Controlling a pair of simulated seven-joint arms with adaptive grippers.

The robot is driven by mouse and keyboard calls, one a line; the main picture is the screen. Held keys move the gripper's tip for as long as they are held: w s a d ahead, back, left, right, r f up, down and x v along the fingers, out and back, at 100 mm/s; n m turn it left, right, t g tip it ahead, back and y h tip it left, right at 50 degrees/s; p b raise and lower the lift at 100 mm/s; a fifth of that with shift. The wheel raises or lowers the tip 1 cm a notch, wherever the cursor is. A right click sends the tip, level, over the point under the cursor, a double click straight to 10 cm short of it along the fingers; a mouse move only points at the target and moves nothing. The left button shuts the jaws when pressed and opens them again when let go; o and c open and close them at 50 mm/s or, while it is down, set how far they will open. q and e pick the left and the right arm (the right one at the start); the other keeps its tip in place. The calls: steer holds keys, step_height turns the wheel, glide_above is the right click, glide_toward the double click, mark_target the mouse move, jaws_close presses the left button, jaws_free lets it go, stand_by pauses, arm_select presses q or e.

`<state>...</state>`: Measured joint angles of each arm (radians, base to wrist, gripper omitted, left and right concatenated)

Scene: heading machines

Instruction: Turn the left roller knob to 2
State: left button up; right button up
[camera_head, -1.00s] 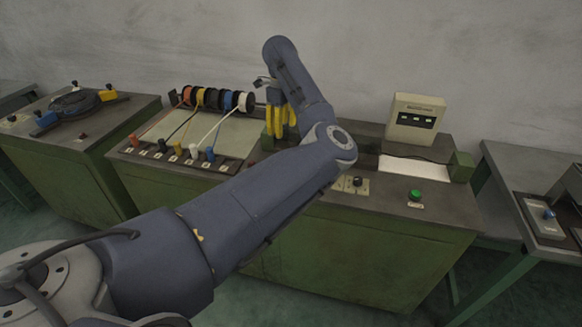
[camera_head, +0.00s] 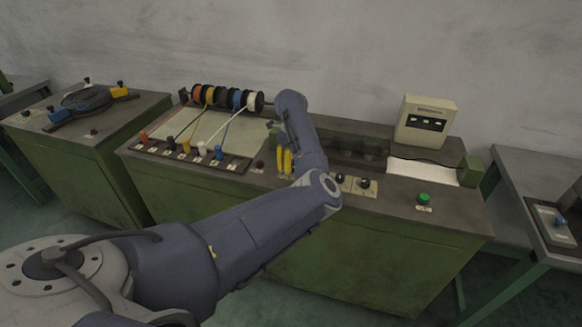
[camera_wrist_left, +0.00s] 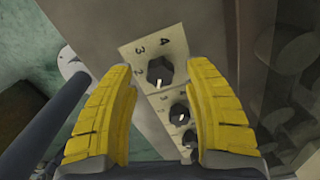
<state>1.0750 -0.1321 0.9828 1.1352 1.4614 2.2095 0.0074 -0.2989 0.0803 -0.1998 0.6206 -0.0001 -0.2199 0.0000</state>
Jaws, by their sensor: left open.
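The left roller knob (camera_wrist_left: 166,71) is a black dial on a cream plate with 2, 3 and 4 visible. Its white pointer points downward in the left wrist view, a little past the 2 mark. My left gripper (camera_head: 284,163) has yellow fingers pointing down at the machine's panel. In the left wrist view the open fingers (camera_wrist_left: 164,72) lie on either side of the knob, with nothing seen held; contact cannot be told. In the head view my arm hides this knob. My right gripper is not in view.
Two more black dials (camera_head: 364,184) (camera_head: 340,178) sit right of my gripper. A green button (camera_head: 423,198) is further right. A display box (camera_head: 426,123) stands behind. Coloured spools (camera_head: 222,97) and several small levers (camera_head: 184,146) are on the left.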

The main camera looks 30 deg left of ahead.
arm_select(q)
steer(key=shift+f, duration=1)
steer(key=shift+c, duration=0.2)
jaws_close()
